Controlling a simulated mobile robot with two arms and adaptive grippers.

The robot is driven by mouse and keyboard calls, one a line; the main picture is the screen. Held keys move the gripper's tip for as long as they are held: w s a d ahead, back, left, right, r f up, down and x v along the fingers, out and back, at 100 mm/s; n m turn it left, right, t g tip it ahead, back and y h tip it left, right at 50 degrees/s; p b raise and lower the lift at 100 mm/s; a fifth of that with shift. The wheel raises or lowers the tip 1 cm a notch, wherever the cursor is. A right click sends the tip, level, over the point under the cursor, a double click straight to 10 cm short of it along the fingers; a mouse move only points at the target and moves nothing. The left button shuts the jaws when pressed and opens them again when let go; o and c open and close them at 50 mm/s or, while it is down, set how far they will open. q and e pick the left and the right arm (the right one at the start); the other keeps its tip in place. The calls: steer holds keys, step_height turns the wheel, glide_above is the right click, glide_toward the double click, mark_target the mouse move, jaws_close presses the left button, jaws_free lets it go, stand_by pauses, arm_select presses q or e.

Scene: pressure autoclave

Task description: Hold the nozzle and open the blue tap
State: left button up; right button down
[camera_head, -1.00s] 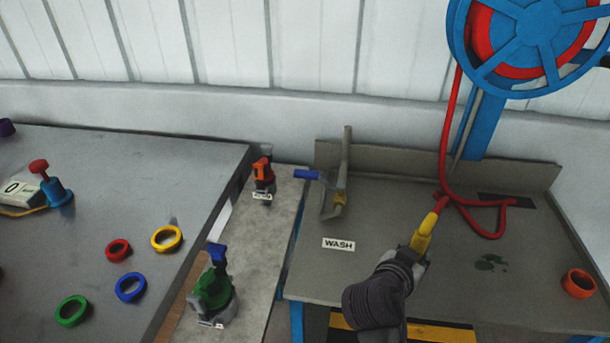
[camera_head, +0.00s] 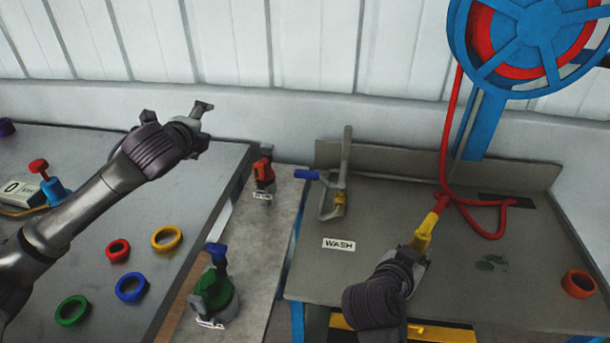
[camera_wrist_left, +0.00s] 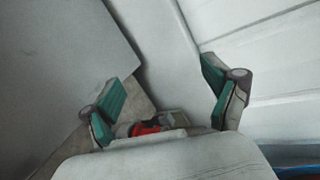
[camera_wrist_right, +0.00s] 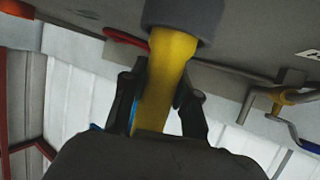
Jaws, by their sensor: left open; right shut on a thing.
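The yellow nozzle (camera_head: 424,232) is on the end of the red hose (camera_head: 446,150) above the wash table. My right gripper (camera_head: 418,250) is shut on the nozzle; in the right wrist view the yellow nozzle (camera_wrist_right: 165,80) sits between the fingers. The blue tap handle (camera_head: 307,174) sticks out to the left of a grey pipe with a yellow fitting (camera_head: 339,200) at the left edge of the wash table. It also shows in the right wrist view (camera_wrist_right: 307,145). My left gripper (camera_head: 203,108) is open and empty, up and left of the tap. Its spread fingers show in the left wrist view (camera_wrist_left: 165,100).
The wash table (camera_head: 400,205) has a raised back edge. A narrow bench holds an orange-red device (camera_head: 263,172) and a green device with a blue top (camera_head: 214,285). Coloured rings, including a yellow one (camera_head: 166,238), lie on the left table. A blue hose reel (camera_head: 530,40) hangs at right.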

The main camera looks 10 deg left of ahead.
arm_select(q)
steer(key=s+d+f+m+h, duration=0.1)
steer(key=s+d+f+m, duration=0.1)
steer(key=d+m, duration=0.45)
steer(key=s+d+f+m+h, duration=0.1)
steer(key=s+d+f+m, duration=0.15)
steer(key=d, duration=0.65)
steer(key=m, duration=0.7)
glide_toward(306, 173)
steer(key=x, duration=0.8)
steer(key=shift+c, duration=0.3)
jaws_close()
